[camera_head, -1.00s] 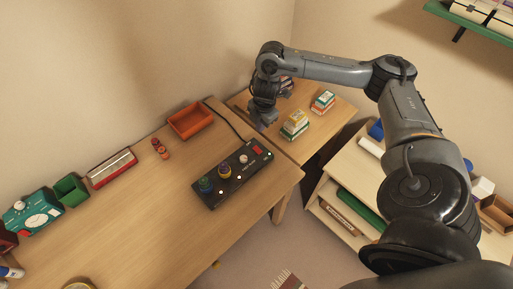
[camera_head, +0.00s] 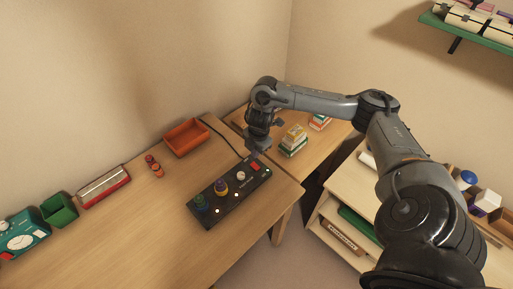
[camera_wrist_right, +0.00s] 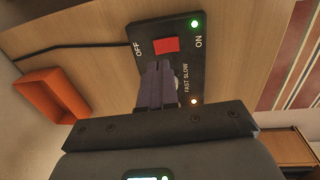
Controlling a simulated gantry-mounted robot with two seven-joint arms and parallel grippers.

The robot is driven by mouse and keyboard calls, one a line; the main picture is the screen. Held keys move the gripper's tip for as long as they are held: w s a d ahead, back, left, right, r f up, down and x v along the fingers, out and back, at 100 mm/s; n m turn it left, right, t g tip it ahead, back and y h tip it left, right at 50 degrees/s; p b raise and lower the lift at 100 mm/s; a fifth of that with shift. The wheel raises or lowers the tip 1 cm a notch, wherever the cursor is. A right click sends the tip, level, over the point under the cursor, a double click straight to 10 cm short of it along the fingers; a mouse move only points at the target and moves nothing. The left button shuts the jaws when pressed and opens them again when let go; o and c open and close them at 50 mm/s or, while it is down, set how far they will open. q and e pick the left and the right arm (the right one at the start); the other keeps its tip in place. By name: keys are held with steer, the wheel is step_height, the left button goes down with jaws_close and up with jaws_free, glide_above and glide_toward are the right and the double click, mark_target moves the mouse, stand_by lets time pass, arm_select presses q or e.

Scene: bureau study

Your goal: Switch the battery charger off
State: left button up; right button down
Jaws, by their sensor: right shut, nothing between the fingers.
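The battery charger (camera_head: 232,196) is a long black box on the wooden desk, with coloured round parts and a white knob on top. Its red switch (camera_head: 254,168) is near the far right end. In the right wrist view, the red switch (camera_wrist_right: 166,45) lies between the OFF and ON labels. A green light (camera_wrist_right: 194,23) glows by ON and an orange light (camera_wrist_right: 194,101) by FAST SLOW. My right gripper (camera_wrist_right: 158,72) is shut and empty, its tips close to the switch's near edge; contact cannot be told. My left gripper is not in view.
An orange tray (camera_head: 186,138) and small red-orange items (camera_head: 154,166) sit behind the charger. A cable runs from its far end. Stacked boxes (camera_head: 293,141) stand on the side table to the right. The desk's front left is clear.

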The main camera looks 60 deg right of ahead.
mark_target(254, 164)
steer(key=f, duration=0.5)
steer(key=shift+w, duration=0.25)
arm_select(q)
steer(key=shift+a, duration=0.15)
arm_select(e)
steer(key=shift+w+d+f, duration=0.1)
steer(key=shift+f, duration=0.55)
steer(key=shift+s+d+f+p, duration=0.1)
steer(key=shift+s+d+p, duration=0.15)
steer(key=shift+p, duration=0.1)
steer(key=shift+w+a+f, duration=0.15)
steer(key=shift+w+a, duration=0.05)
steer(key=shift+w, duration=0.1)
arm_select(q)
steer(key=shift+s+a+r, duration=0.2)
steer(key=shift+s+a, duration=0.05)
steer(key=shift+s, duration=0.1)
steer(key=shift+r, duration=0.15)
arm_select(e)
steer(key=shift+s, duration=0.15)
